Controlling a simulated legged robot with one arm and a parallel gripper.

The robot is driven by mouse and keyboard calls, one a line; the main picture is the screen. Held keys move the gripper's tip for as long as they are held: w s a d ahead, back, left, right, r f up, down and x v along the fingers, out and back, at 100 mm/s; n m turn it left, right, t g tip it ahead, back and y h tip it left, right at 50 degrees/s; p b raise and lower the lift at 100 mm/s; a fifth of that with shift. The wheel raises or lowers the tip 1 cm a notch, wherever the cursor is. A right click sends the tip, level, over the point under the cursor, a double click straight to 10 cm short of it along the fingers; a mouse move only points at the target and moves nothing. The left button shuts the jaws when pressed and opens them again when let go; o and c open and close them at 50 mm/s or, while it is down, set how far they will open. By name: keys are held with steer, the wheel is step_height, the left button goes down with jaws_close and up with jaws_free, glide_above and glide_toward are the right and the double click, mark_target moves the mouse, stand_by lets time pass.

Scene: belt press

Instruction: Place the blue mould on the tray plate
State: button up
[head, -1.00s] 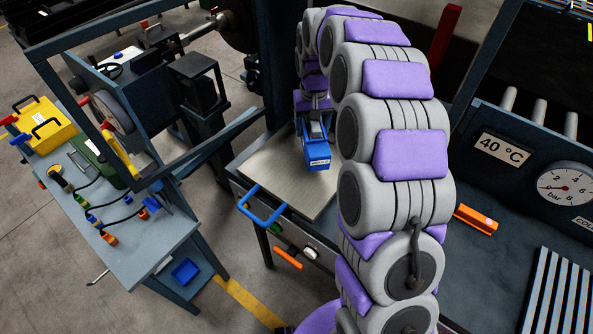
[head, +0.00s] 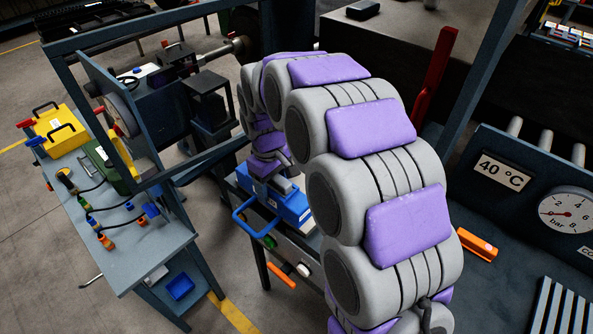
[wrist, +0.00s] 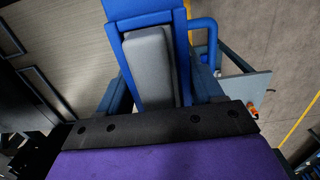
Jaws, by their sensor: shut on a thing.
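The blue mould (head: 291,206) is in my gripper (head: 270,174), over the handle side of the tray plate. In the wrist view the mould (wrist: 148,10) shows as a blue body with a grey block (wrist: 151,65) between my two dark blue fingers (wrist: 160,92). The pale tray plate (wrist: 65,40) lies to the left of the mould in that view, and its blue handle (wrist: 207,30) is to the right. In the head view the mould and my arm hide most of the plate. I cannot tell whether the mould touches it.
The blue handle (head: 238,214) sticks out at the front of the press. A side table (head: 135,245) with a yellow case (head: 57,133) stands at the left. A blue frame bar (head: 190,165) passes close to my gripper. An orange block (head: 477,244) lies on the right.

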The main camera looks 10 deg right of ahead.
steer(key=w+d, duration=0.2)
steer(key=w, duration=0.1)
steer(key=w+d+b, duration=0.1)
steer(key=w+d, duration=0.2)
steer(key=w+d+f+b, duration=0.1)
steer(key=w+d, duration=0.2)
steer(key=shift+w+d+f, duration=0.1)
steer(key=shift+w+d, duration=0.05)
steer(key=shift+f+b, duration=0.55)
steer(key=shift+f, duration=1.2)
steer(key=shift+r, duration=0.1)
steer(key=o, duration=1.5)
